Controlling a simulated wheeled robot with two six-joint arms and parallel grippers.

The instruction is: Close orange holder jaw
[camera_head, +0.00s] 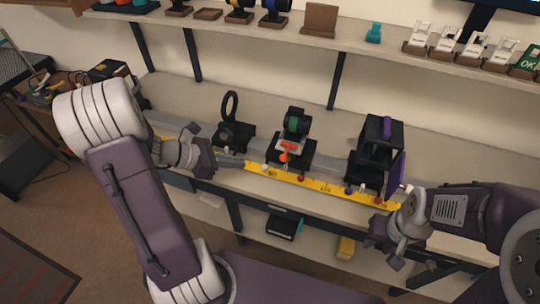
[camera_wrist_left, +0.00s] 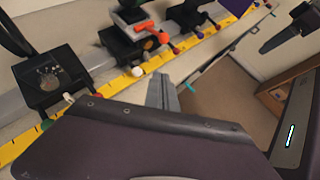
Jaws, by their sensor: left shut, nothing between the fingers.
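The orange holder part (camera_head: 285,153) sits at the front of a black stand that carries a dark round piece with a green face (camera_head: 296,124). In the left wrist view the orange part (camera_wrist_left: 151,29) shows at the top, with a pale plate behind it. Whether its jaw is open or closed is too small to tell. My left gripper (camera_head: 242,162) is shut and empty, to the left of the orange part and apart from it; its fingers (camera_wrist_left: 162,92) point towards the rail in the left wrist view. My right gripper (camera_head: 385,243) is at the right, below a purple disc; its finger gap is unclear.
A yellow scale (camera_head: 325,187) with small coloured knobs runs along the bench front. A black stand with a ring (camera_head: 231,108) is at the left. A black stand with a purple disc (camera_head: 396,174) is at the right. A shelf (camera_head: 255,33) runs above.

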